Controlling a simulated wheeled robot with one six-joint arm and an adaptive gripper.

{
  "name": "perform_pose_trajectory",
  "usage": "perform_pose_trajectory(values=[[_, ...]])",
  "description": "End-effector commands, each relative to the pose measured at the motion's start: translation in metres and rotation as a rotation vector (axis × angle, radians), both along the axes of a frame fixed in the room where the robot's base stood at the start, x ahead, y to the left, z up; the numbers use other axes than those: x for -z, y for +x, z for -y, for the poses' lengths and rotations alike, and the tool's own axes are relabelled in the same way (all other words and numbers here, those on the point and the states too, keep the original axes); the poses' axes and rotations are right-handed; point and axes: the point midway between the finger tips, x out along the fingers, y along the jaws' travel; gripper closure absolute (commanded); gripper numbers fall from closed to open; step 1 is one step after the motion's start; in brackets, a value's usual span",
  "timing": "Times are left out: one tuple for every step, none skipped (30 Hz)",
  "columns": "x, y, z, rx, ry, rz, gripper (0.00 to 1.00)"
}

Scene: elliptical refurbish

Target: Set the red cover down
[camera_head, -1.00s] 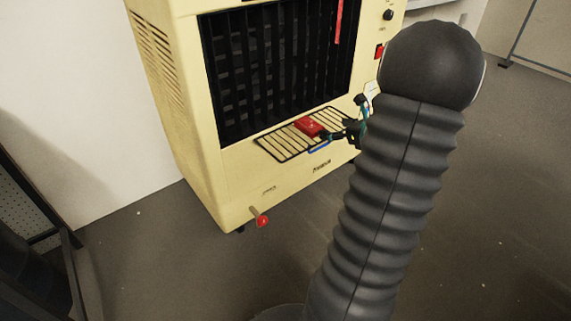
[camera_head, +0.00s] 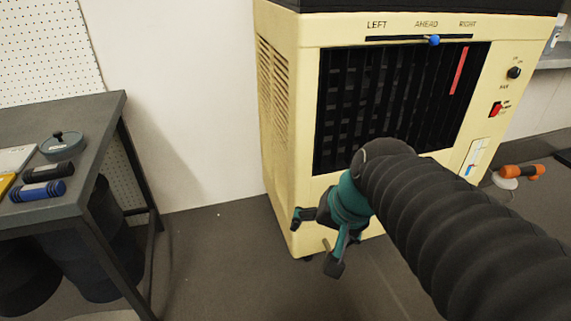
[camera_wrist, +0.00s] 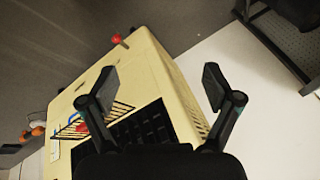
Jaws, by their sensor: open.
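My gripper (camera_head: 318,241) is open and empty, in front of the cabinet's lower left part. In the wrist view my gripper (camera_wrist: 160,88) has its fingers spread wide, apart from the cover.
A red-knobbed lever (camera_wrist: 117,39) sticks out low on the cabinet. A grey workbench (camera_head: 100,135) with several tools stands at left. An orange tool (camera_head: 522,172) lies at right. The floor (camera_head: 215,255) between bench and cabinet is clear.

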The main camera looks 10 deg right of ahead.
Motion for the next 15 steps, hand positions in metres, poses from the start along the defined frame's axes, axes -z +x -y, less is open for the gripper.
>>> perform_pose_trajectory(values=[[-0.003,-0.012,-0.004,-0.089,-0.074,0.031,0.11],[-0.004,-0.017,-0.005,-0.134,-0.117,0.046,0.11],[-0.006,-0.023,-0.005,-0.189,-0.170,0.064,0.11],[-0.006,-0.027,-0.004,-0.225,-0.205,0.076,0.11],[-0.007,-0.031,-0.004,-0.257,-0.236,0.086,0.11],[-0.008,-0.034,-0.003,-0.292,-0.271,0.099,0.11],[-0.009,-0.036,-0.003,-0.313,-0.293,0.107,0.11],[-0.009,-0.038,-0.001,-0.332,-0.311,0.112,0.11],[-0.010,-0.040,0.000,-0.349,-0.329,0.118,0.11],[-0.010,-0.041,0.000,-0.357,-0.338,0.122,0.11],[-0.010,-0.041,0.001,-0.364,-0.346,0.123,0.11],[-0.010,-0.042,0.001,-0.369,-0.352,0.124,0.11],[-0.010,-0.042,0.001,-0.370,-0.354,0.125,0.11],[-0.010,-0.042,0.001,-0.370,-0.354,0.125,0.11],[-0.010,-0.042,0.001,-0.369,-0.353,0.124,0.11]])
